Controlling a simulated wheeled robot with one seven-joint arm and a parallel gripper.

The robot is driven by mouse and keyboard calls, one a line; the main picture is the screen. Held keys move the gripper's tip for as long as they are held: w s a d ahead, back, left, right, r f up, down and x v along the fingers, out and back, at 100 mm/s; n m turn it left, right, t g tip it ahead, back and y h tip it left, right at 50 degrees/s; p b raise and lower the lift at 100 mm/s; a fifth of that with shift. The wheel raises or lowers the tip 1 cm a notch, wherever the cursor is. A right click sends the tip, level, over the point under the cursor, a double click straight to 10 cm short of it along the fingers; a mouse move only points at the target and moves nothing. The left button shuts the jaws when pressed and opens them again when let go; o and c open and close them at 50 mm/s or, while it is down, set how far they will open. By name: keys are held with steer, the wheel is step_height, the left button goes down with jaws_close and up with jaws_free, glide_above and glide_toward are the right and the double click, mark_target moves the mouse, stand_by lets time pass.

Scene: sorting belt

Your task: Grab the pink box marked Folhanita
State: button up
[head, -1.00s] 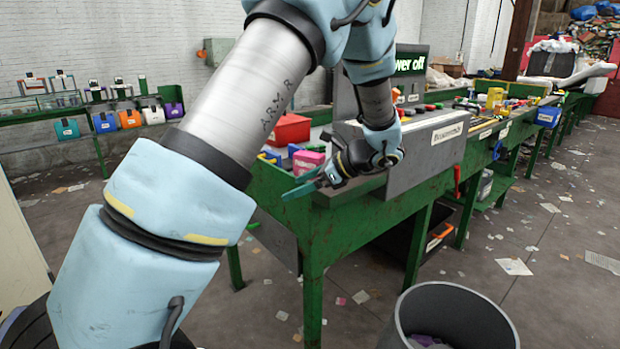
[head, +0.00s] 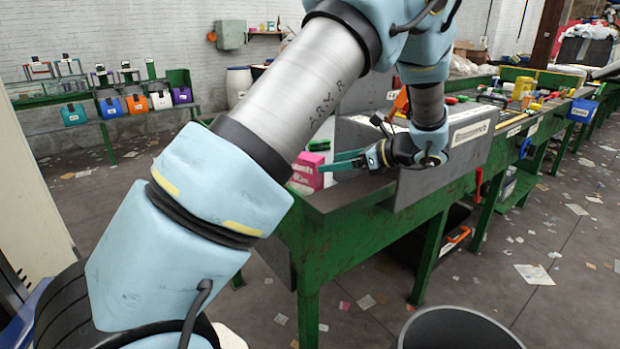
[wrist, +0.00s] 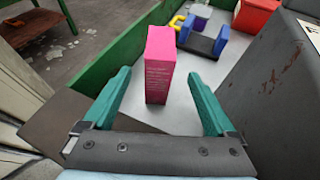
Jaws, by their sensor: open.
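The pink box (wrist: 160,62) stands upright on the grey belt surface in the wrist view. Small print shows on its near face, but I cannot read a name. My gripper (wrist: 158,76) is open, with one teal finger to each side of the box in the picture and visible gaps to both. I cannot tell how deep the box sits between the fingers. In the head view the pink box (head: 304,172) is at the near end of the belt, partly hidden by my arm. My gripper (head: 330,163) reaches toward it from the right.
Behind the box are a blue and black object (wrist: 206,40), a yellow piece (wrist: 180,20) and a red bin (wrist: 256,16). A grey panel (wrist: 265,90) rises close on the right. The green belt edge (wrist: 105,55) runs along the left.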

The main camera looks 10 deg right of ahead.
steer(key=p+x, duration=0.3)
steer(key=x, duration=0.7)
steer(key=c, duration=1.4)
